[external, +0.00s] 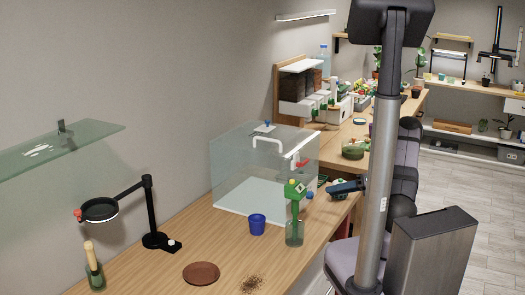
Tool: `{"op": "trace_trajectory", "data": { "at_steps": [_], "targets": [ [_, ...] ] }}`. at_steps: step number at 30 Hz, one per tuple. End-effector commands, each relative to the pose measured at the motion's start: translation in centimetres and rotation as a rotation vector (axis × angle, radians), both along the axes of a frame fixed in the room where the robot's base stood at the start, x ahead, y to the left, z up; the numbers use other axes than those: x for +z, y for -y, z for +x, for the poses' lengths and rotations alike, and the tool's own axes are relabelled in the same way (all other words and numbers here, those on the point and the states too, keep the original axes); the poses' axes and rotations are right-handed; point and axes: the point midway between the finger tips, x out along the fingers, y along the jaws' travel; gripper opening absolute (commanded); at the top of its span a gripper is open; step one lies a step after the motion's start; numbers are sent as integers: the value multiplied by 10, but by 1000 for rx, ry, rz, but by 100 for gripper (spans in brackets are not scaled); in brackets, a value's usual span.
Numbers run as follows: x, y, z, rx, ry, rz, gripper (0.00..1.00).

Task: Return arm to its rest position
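A tall grey column (379,160) with a dark head stands in the right foreground and hides much behind it. A small dark blue part (347,187) pokes out to the left of the column, above the bench's right edge. It may be the end of my arm, but I cannot make out two fingers or anything held. A green spray bottle (294,232) with a clear body stands upright on the bench, a little to the left of that part and apart from it.
A clear glass case (236,170) stands on the wooden bench (185,253). A blue pot (257,225), brown saucer (201,274), spilled soil (251,285), black magnifier stand (148,210) and wooden-handled tool in a green holder (94,268) are nearby. A glass shelf (75,147) juts out left.

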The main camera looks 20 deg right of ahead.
Motion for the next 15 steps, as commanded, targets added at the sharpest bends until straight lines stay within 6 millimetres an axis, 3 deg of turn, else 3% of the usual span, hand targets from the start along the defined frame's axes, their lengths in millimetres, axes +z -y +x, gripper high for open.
{"op": "trace_trajectory", "data": {
  "at_steps": [8,11,15],
  "targets": [
    [0,-1,0,4,1,-4,31],
    [2,-12,-7,52,16,-48,31],
    [6,-40,-30,213,75,-189,31]
  ]
}}
